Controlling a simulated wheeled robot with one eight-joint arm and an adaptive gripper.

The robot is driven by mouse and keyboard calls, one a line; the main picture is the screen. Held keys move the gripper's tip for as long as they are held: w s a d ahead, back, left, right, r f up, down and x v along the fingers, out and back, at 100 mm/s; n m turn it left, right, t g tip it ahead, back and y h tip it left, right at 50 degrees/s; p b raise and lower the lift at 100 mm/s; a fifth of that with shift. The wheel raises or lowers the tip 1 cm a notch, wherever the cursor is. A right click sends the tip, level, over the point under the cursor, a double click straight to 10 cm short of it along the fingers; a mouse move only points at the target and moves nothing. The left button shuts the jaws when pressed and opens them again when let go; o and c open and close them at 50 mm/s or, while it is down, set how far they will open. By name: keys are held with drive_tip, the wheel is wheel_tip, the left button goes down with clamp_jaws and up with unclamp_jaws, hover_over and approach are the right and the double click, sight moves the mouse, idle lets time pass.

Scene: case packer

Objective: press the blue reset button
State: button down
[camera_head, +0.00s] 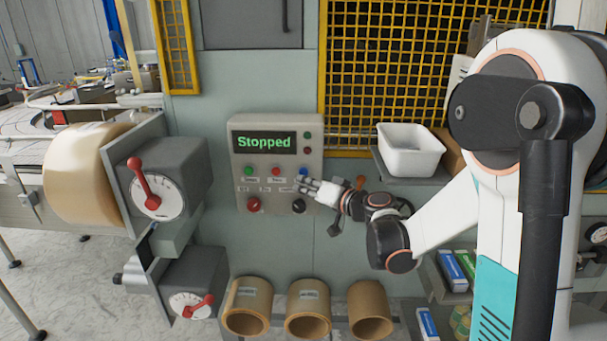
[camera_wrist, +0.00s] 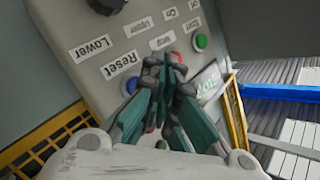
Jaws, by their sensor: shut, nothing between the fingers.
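The blue reset button (camera_head: 303,171) is at the right end of the button row on the control panel (camera_head: 240,200). In the wrist view, a sliver of the blue button (camera_wrist: 131,86) shows beside the "Reset" label, partly hidden by my finger. My gripper (camera_head: 306,184) is shut and empty in front of the panel's right side, just below the blue button in the head view. In the wrist view, my fingertips (camera_wrist: 172,65) are close to the panel, near the red button. I cannot tell whether they touch it.
The panel display (camera_head: 264,142) reads "Stopped". A green button (camera_head: 250,171) and a red button (camera_head: 276,171) share the row. A red knob (camera_head: 253,204) and a black knob (camera_head: 298,206) sit below. A white bin (camera_head: 410,150) stands on a shelf at the right.

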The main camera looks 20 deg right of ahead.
drive_tip(key=s, duration=0.2)
drive_tip(key=s+a, duration=0.1)
drive_tip(key=shift+s+a, duration=0.1)
drive_tip(key=shift+s, duration=0.3)
idle(0.4)
